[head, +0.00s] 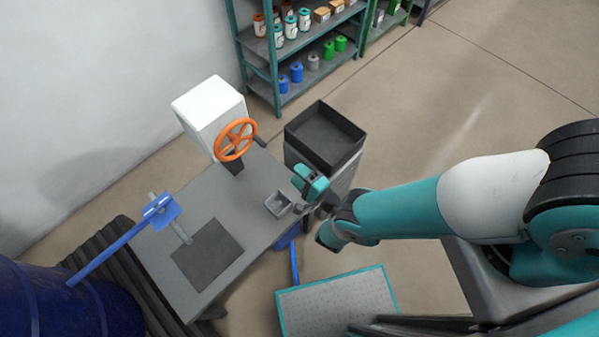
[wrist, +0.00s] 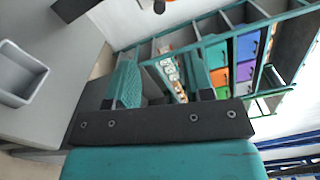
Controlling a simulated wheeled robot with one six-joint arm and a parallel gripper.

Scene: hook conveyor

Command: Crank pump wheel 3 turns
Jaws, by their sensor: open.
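The orange pump wheel (head: 236,139) stands tilted at the far end of the grey table, in front of a white box-shaped housing (head: 211,109). A dark handle knob sticks out at its right side. My gripper (head: 308,183) is in front of and to the right of the wheel, beyond the table's right edge and apart from the wheel. In the wrist view my gripper (wrist: 160,85) shows two teal fingers spread apart with nothing between them. A small piece of orange shows at the top edge of the wrist view, perhaps part of the wheel.
A small grey tray (head: 280,204) sits on the table (head: 190,215) near my gripper. A black open bin (head: 325,137) stands behind it. A blue lever (head: 120,243) and a dark pad (head: 207,254) are at the left. A shelf rack (head: 270,60) stands at the back.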

